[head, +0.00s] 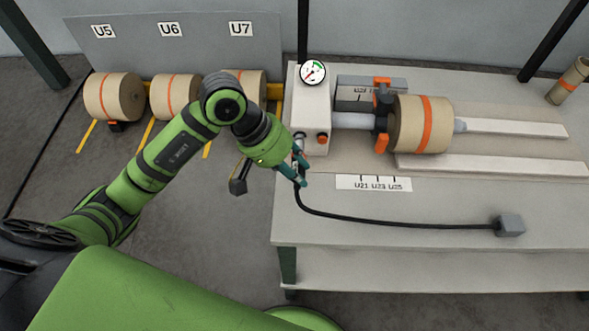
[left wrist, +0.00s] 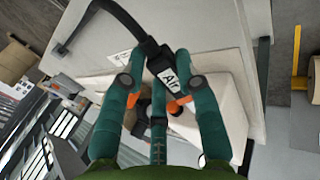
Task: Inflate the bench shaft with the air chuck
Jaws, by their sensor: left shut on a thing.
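In the left wrist view my left gripper (left wrist: 160,90) is shut on the black air chuck (left wrist: 166,72), which has a white "AIR" label. A black hose runs from the chuck to a grey block (head: 510,225) on the bench. The bench shaft (head: 353,120) is a grey bar coming out of the post, with a kraft roll (head: 419,124) around it. The gauge (head: 312,72) has a red needle. Whether the chuck touches a valve is hidden. My right gripper is not in view.
An orange button (head: 322,139) is on the post front. A label strip (head: 373,183) lies on the bench (head: 420,265). Rolls under signs U5, U6 and U7 stand at the left behind my arm. The bench's front area is mostly clear apart from the hose (head: 400,222).

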